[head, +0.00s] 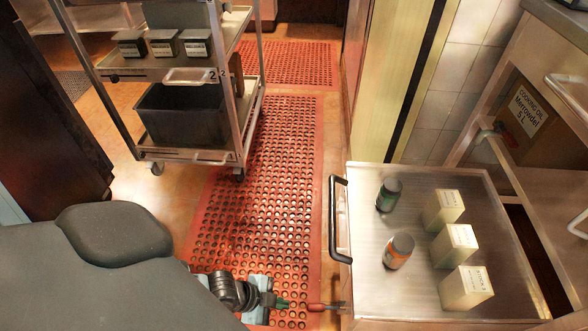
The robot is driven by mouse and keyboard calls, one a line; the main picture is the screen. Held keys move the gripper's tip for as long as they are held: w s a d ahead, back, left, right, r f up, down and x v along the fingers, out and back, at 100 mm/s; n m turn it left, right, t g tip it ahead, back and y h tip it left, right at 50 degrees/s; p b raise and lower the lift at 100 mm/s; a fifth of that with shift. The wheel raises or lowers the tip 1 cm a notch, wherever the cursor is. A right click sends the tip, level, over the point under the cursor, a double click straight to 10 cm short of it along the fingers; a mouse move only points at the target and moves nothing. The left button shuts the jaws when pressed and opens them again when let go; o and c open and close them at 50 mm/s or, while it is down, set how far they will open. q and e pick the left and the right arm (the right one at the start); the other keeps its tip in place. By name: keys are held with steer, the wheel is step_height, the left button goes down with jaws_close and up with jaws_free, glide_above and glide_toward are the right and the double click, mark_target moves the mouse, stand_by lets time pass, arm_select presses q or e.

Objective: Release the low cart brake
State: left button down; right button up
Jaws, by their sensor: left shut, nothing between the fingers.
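The low cart (405,295) stands at the lower right, with a steel top and a black handle (338,220) on its left side. A small red lever (318,307), apparently the cart brake, sticks out leftward from the cart's left side near the bottom of the picture. My left gripper (285,303) is just left of the lever's tip, shut and empty. A small gap appears between its fingertips and the lever, though depth is hard to judge. My right gripper is out of view.
Two bottles (399,251) and several cartons (456,246) stand on the cart top. A steel shelf trolley (176,70) with a black bin (185,112) stands upper left. Red perforated matting (270,165) runs between them, clear. A steel counter (555,45) borders the right.

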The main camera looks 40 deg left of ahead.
arm_select(q)
steer(key=shift+s+a+r, duration=0.75)
steer(key=shift+s+a, duration=0.1)
steer(key=shift+a, duration=0.05)
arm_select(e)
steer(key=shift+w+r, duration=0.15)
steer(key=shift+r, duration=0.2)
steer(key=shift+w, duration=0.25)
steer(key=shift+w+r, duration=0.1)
